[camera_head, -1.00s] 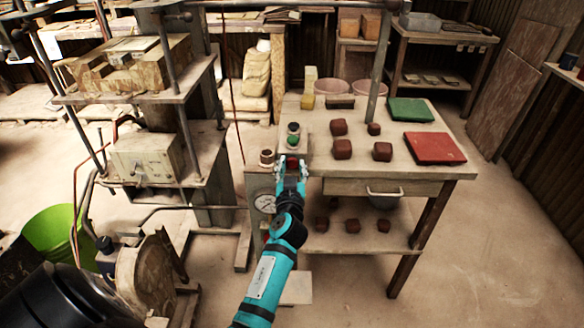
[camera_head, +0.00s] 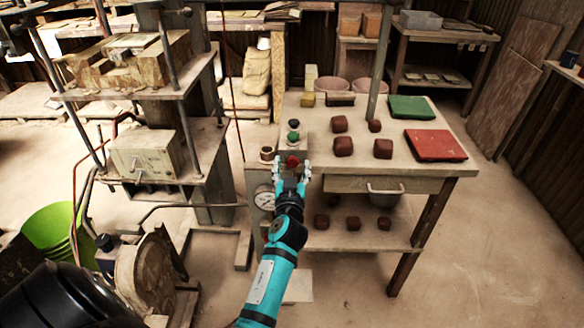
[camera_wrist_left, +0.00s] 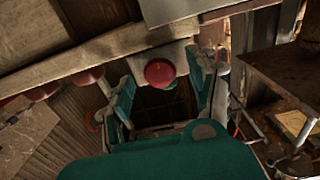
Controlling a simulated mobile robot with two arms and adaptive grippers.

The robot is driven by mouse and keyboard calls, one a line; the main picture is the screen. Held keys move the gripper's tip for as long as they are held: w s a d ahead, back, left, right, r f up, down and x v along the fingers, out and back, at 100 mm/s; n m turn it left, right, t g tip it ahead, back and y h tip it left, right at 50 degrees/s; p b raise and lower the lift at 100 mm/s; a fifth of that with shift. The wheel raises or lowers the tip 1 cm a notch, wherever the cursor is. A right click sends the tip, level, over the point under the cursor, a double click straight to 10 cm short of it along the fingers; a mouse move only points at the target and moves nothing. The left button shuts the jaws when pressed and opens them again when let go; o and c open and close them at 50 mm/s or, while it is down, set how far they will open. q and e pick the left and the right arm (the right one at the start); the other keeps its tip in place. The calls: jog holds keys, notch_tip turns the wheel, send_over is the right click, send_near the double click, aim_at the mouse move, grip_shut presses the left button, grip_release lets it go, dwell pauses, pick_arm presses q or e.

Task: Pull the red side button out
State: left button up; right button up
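The red side button (camera_head: 293,161) is a round red knob on a control box at the front left edge of the work table. It also shows in the left wrist view (camera_wrist_left: 160,72), facing the camera between the finger ends. My left gripper (camera_head: 292,170) is open, with one finger on each side of the button and gaps visible in the wrist view. It does not grip the button. A green button (camera_head: 293,137) sits on top of the box behind the red one. My right gripper is not in view.
The table (camera_head: 400,160) carries several brown clay blocks, a green tile (camera_head: 411,108) and a red tile (camera_head: 435,145). A gauge (camera_head: 265,198) is at the left of the arm. The press (camera_head: 160,150) stands to the left. The floor on the right is free.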

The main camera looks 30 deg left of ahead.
pick_arm(q)
jog(key=shift+r, duration=0.3)
notch_tip(320, 180, up, 9)
jog(key=shift+r, duration=0.15)
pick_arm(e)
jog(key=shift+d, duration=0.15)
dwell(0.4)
